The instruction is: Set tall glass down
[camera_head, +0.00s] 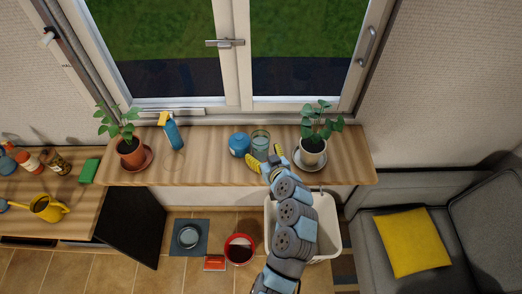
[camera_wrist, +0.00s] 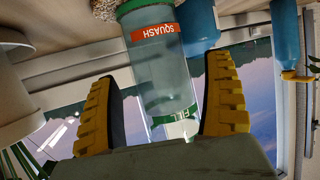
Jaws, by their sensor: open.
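The tall glass (camera_head: 261,139) is clear and stands upright on the wooden windowsill (camera_head: 205,168). My gripper (camera_head: 264,160) is just in front of it in the head view. In the wrist view, which looks upside down, the glass (camera_wrist: 158,70) has an orange SQUASH label and a green band marked FILL. The yellow fingers of my gripper (camera_wrist: 165,95) are open on either side of it, with visible gaps. The glass's side towards my gripper is partly hidden in the head view.
A blue jar (camera_head: 239,144) stands close left of the glass. A potted plant on a saucer (camera_head: 312,152) stands close right. A blue spray bottle (camera_head: 173,133) and another plant (camera_head: 130,150) are further left. A white bin (camera_head: 328,225) is below the sill.

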